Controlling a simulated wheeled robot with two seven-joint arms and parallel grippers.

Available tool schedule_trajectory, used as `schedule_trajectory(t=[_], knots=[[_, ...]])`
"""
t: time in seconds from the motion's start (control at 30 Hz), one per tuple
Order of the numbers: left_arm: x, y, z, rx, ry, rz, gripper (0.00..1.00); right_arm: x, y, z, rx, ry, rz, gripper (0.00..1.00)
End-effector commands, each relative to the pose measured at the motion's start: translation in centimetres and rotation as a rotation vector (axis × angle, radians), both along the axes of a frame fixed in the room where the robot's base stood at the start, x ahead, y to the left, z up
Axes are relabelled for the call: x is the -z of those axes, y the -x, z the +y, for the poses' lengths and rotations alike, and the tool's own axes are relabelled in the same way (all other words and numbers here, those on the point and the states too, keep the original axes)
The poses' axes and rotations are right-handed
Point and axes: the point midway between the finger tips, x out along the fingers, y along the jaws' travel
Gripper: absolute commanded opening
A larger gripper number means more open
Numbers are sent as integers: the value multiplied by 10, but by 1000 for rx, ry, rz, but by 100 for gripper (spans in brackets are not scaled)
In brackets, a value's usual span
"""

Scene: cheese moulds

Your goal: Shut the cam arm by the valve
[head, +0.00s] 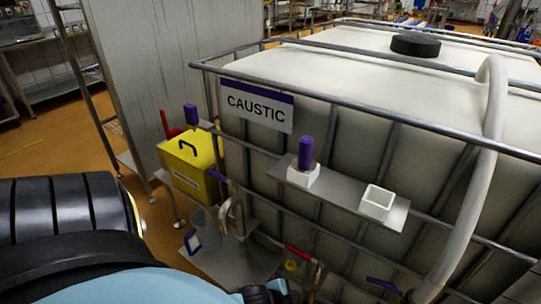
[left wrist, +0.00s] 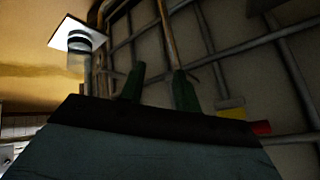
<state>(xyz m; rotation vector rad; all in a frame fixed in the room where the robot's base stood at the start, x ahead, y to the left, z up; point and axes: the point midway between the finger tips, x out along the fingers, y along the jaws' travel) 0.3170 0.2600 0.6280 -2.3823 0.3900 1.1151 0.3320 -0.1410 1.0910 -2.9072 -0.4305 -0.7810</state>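A red handle (head: 298,251), apparently the valve's, shows low on the caged tank in the head view, with a yellow round part (head: 290,265) below it. A purple lever (head: 383,285) sticks out at the bottom, near the thick hose; I cannot tell whether it is the cam arm, or whether it is open or shut. My left gripper (left wrist: 159,90) shows two dark green fingers, apart, with nothing visible held between them. A red part (left wrist: 260,127) and a yellow part (left wrist: 232,113) lie to their right. In the head view my left arm hides much of the lower area. My right gripper is not visible.
The caustic tank's cage (head: 350,95) fills the right. A shelf (head: 340,191) on it carries a purple-handled item (head: 305,153) and a white open box (head: 377,202). A yellow box (head: 193,160), a jug (head: 205,225) and a thick hose (head: 470,205) are nearby.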

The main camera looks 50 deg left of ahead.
Motion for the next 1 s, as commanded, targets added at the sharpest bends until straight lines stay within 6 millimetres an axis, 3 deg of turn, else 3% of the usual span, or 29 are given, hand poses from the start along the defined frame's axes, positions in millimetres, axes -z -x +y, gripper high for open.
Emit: schedule_trajectory(t=[0.5,1.0], knots=[[63,68,4,-166,44,229,32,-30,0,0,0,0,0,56],[74,80,5,-182,48,256,32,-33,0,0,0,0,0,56]])
